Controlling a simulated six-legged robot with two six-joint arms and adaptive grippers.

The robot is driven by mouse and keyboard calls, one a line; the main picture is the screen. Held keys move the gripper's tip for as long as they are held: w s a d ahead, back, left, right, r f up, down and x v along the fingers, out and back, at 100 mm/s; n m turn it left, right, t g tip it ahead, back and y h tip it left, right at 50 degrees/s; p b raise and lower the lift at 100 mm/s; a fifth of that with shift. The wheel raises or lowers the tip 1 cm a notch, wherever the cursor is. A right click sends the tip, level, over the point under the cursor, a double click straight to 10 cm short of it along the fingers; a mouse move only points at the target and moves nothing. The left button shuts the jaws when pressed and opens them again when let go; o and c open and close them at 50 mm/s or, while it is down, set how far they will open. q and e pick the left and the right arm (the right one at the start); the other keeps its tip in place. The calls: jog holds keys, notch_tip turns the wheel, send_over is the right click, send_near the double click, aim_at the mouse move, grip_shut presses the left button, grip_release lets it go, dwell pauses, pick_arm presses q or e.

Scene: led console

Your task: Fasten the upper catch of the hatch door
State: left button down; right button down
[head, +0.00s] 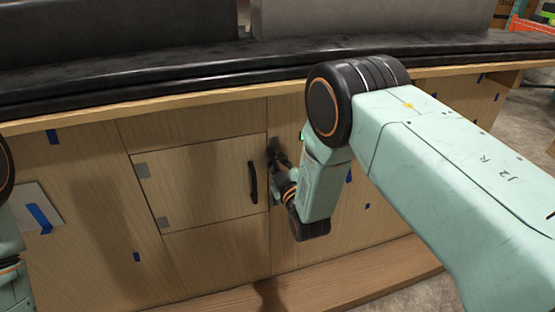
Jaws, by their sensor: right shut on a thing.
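The hatch door (200,185) is a wooden panel in the console front, and it looks flush with its frame. It has a black upright handle (253,182) near its right edge and two grey hinges on its left edge. My right gripper (276,152) is at the door's upper right corner, just right of the handle. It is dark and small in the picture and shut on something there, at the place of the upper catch. The gripper hides the catch, so its position cannot be told. My left gripper is outside the picture; only parts of my left arm show at the left edge.
The console's black ledge (150,85) runs above the wooden front. Blue tape pieces dot the panels. A wooden plinth (310,288) runs along the bottom. My right arm covers the right part of the front.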

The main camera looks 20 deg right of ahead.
jog(key=n, duration=0.5)
jog(key=shift+f+n, duration=0.1)
jog(key=shift+n, duration=0.2)
jog(key=shift+f+n, duration=0.1)
jog(key=shift+n, duration=2.1)
jog(key=c, duration=1.4)
grip_release()
jog(key=s, duration=1.2)
